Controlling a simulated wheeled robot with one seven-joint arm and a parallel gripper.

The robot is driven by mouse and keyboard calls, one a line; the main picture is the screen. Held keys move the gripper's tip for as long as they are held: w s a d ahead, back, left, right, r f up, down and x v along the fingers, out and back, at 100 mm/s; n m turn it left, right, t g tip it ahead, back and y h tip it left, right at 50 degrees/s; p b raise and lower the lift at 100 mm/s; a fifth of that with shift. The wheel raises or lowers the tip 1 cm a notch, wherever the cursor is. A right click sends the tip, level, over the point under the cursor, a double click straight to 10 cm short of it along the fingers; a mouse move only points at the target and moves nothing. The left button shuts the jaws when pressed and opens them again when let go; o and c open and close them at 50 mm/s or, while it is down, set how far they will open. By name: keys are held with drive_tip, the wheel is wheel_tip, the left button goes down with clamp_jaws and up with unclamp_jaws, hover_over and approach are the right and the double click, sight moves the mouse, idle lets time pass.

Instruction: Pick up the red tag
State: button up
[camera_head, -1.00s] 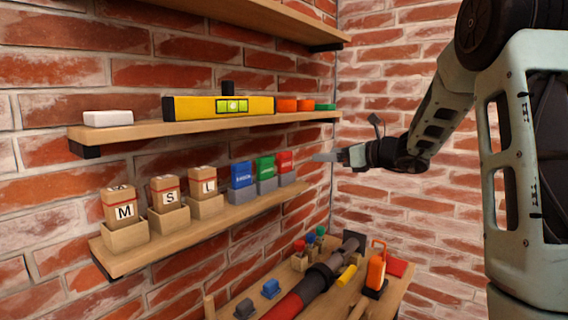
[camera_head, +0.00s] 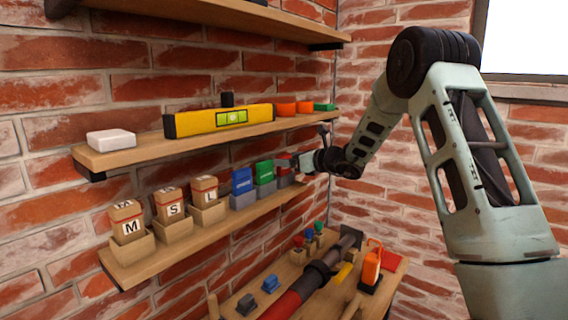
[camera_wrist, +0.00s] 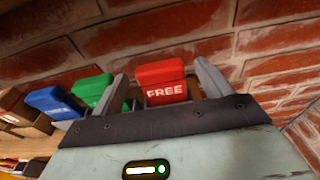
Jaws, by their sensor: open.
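The red tag (camera_wrist: 162,82), marked "FREE", stands upright in the wrist view, between the two fingers of my gripper (camera_wrist: 160,82). In the head view my gripper (camera_head: 296,163) is at the right end of the middle shelf and hides most of the red tag (camera_head: 283,162). The fingers are open, one on each side of the tag; I cannot tell whether either touches it. The green tag (camera_head: 264,171) and blue tag (camera_head: 241,181) stand to the left in grey holders. The green tag (camera_wrist: 92,86) is close beside the left finger.
Wooden boxes with letter-marked blocks (camera_head: 171,207) stand further left on the middle shelf (camera_head: 150,262). The upper shelf (camera_head: 140,154) holds a yellow level (camera_head: 205,121) above. A lower bench carries several tools and an orange item (camera_head: 371,266). A brick wall is close behind.

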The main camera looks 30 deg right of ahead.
drive_tip(key=shift+p+x, duration=0.4)
drive_tip(key=shift+x, duration=0.6)
drive_tip(key=shift+w, duration=0.1)
drive_tip(key=c, duration=1.1)
drive_tip(key=shift+o, duration=0.2)
drive_tip(key=shift+r, duration=0.15)
